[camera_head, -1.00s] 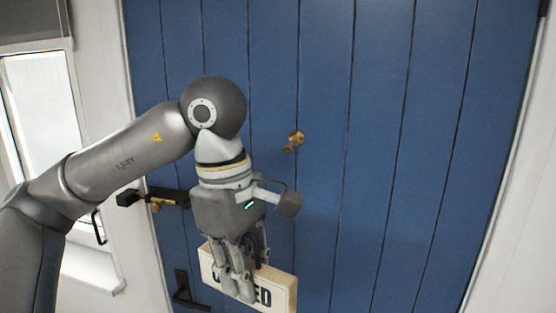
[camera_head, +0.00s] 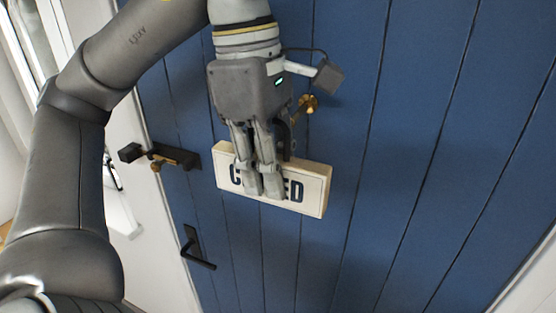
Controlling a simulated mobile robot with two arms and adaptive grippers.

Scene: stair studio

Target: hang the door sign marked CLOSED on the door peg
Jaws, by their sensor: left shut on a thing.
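The door sign (camera_head: 312,190) is a pale wooden board with dark letters; "C" and "ED" show, and the middle letters are hidden behind my fingers. My left gripper (camera_head: 264,190) is shut on it and holds it upright in front of the blue door, slightly tilted down to the right. The brass door peg (camera_head: 306,103) sticks out of the door just above and right of the sign, beside the gripper body. A dark piece shows at the sign's top, partly hidden by the fingers. I cannot tell whether it touches the peg. My right gripper is not in view.
The blue door (camera_head: 420,140) fills most of the view. A dark latch with a brass knob (camera_head: 172,157) and a black lever handle (camera_head: 197,250) are at its left. A window is at the far left. The door surface to the right is clear.

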